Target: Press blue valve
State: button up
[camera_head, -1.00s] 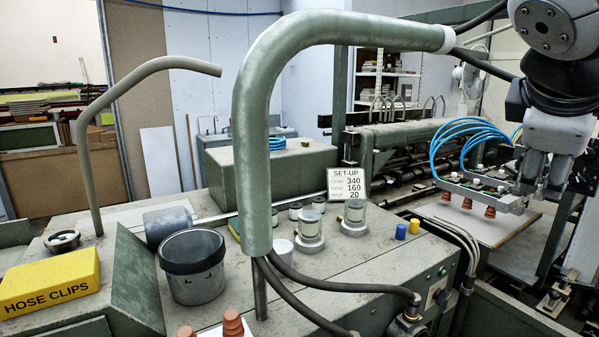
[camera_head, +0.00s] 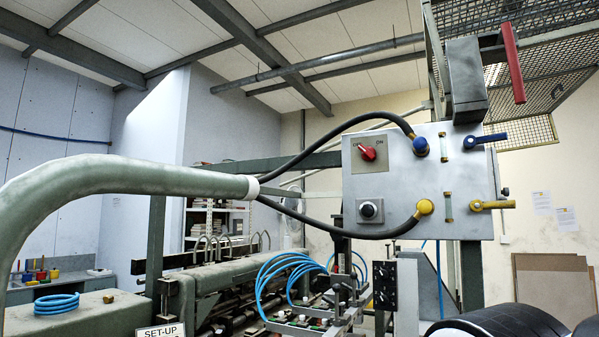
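The blue valve (camera_head: 484,141) is on the upper right of a pale grey control panel (camera_head: 400,190) in the head view. Its blue lever lies nearly level and points right. A yellow valve (camera_head: 492,205) sits below it, its lever also level. A blue hose fitting (camera_head: 420,146) and a yellow hose fitting (camera_head: 424,207) are on the panel, left of the valves. My gripper is not in view. Nothing is seen touching the blue valve.
A red rotary switch (camera_head: 367,153) and a black knob (camera_head: 369,210) are on the panel's left side. A red lever (camera_head: 513,62) stands above on a grey box. Black hoses run to a thick green pipe (camera_head: 110,177). A black and white rounded part fills the lower right corner.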

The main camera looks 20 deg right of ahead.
aim_at(470, 141)
jog(key=k+j+z, duration=0.1)
jog(key=z, duration=1)
